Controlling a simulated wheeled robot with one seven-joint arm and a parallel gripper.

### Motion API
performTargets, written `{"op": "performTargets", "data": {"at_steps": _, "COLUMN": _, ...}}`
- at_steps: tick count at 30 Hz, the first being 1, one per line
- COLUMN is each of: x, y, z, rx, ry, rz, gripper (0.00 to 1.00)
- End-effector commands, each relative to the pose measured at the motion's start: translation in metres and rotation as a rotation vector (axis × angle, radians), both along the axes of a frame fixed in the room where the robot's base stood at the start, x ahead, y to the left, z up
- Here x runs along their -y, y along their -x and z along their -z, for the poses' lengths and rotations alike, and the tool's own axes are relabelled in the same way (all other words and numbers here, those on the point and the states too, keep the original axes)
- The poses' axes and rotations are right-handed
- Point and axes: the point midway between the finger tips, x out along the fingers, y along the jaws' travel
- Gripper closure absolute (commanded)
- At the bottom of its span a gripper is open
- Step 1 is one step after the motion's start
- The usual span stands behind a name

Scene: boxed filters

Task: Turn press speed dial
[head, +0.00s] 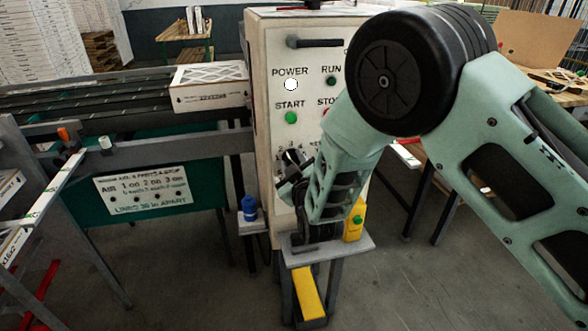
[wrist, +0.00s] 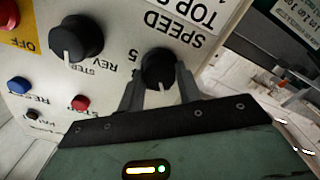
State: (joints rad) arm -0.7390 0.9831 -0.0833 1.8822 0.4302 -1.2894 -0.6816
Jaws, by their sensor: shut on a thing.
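The speed dial (wrist: 158,69) is a round black knob with a pale pointer line on the pale control panel, below the upside-down word SPEED in the wrist view. My gripper (wrist: 160,88) is shut on this dial, with one dark finger on each side of it. In the head view my gripper (head: 290,185) is at the lower part of the control cabinet (head: 268,60). My forearm covers part of the panel there, and the dial itself is hard to make out.
A second black knob (wrist: 76,40) is left of the dial in the wrist view, with a blue button (wrist: 18,84) and a red button (wrist: 80,103) near it. In the head view a boxed filter (head: 210,88) lies on the conveyor, and a small shelf with a blue bottle (head: 249,208) is below.

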Motion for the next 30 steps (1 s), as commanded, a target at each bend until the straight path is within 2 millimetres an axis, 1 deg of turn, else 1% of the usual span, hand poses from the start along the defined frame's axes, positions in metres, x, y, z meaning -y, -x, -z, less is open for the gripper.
{"op": "performTargets", "data": {"at_steps": 3, "x": -0.0010, "y": 0.0000, "z": 0.0009, "rx": 0.019, "ry": 0.059, "rz": -0.001, "gripper": 0.89}}
{"op": "performTargets", "data": {"at_steps": 10, "x": -0.0010, "y": 0.0000, "z": -0.0002, "rx": 0.040, "ry": 0.129, "rz": -0.002, "gripper": 0.89}}
{"op": "performTargets", "data": {"at_steps": 25, "x": -0.0009, "y": -0.0003, "z": -0.0009, "rx": 0.045, "ry": 0.148, "rz": 0.000, "gripper": 0.89}}
{"op": "performTargets", "data": {"at_steps": 26, "x": -0.0010, "y": -0.0002, "z": -0.0010, "rx": 0.045, "ry": 0.148, "rz": 0.000, "gripper": 0.63}}
{"op": "performTargets", "data": {"at_steps": 27, "x": -0.0010, "y": -0.0002, "z": -0.0009, "rx": 0.045, "ry": 0.148, "rz": 0.000, "gripper": 0.52}}
{"op": "performTargets", "data": {"at_steps": 28, "x": -0.0009, "y": -0.0001, "z": -0.0009, "rx": 0.045, "ry": 0.148, "rz": 0.000, "gripper": 0.45}}
{"op": "performTargets", "data": {"at_steps": 30, "x": -0.0009, "y": -0.0002, "z": -0.0006, "rx": 0.044, "ry": 0.149, "rz": -0.001, "gripper": 0.45}}
